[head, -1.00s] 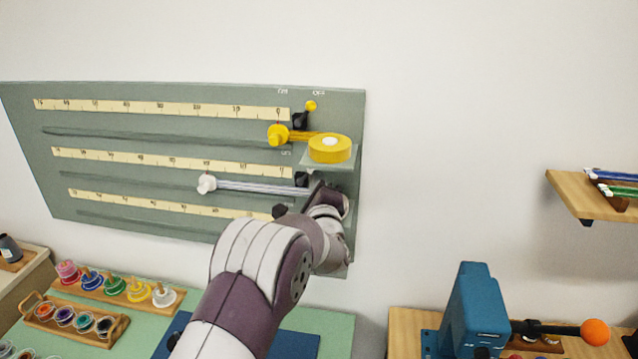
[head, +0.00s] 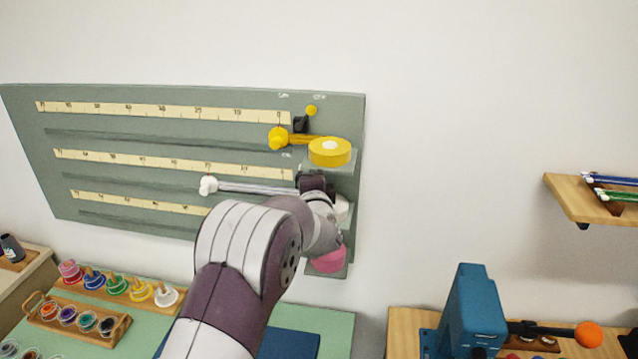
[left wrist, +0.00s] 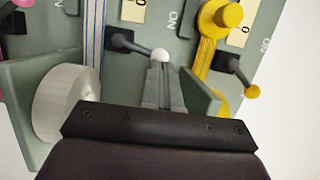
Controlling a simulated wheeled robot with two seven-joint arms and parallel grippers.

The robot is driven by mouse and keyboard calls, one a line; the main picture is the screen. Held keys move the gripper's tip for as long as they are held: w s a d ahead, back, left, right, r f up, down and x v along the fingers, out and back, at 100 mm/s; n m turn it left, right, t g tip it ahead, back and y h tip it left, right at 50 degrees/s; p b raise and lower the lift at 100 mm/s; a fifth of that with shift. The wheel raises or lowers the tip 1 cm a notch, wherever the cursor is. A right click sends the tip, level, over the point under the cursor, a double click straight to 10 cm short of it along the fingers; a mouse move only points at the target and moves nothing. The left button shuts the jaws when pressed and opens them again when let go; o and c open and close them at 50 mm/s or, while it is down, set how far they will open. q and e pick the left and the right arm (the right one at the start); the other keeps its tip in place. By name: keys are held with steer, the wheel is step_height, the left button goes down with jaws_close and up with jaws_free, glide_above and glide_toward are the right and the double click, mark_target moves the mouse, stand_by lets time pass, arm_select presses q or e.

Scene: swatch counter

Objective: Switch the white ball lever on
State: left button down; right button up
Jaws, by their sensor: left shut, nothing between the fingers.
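The white ball lever (left wrist: 160,55) shows in the left wrist view as a white ball on a dark arm, running from a black pivot block (left wrist: 118,38). My left gripper (left wrist: 164,80) is shut and empty, its fingertips right at the ball; I cannot tell whether they touch. In the head view my left gripper (head: 309,181) is at the right end of the white row and hides the white ball. My right gripper is not in view.
The yellow ball lever (head: 311,110) and yellow roll (head: 330,152) are just above my gripper. A white roll (left wrist: 62,103) sits on a small shelf beside the fingers. A pink roll (head: 326,262) is below. A blue press (head: 470,315) stands lower right.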

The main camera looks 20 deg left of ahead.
arm_select(q)
steer(key=shift+s+a+r+n, duration=0.15)
steer(key=shift+a+r, duration=0.05)
steer(key=shift+a, duration=0.45)
steer(key=shift+s+a+r+n, duration=0.15)
steer(key=shift+a+r, duration=0.05)
steer(key=shift+a, duration=0.4)
steer(key=shift+s+a+r, duration=0.1)
steer(key=shift+a, duration=0.25)
steer(key=b+v, duration=0.4)
steer(key=v, duration=0.8)
steer(key=shift+s, duration=0.35)
steer(key=shift+d, duration=0.15)
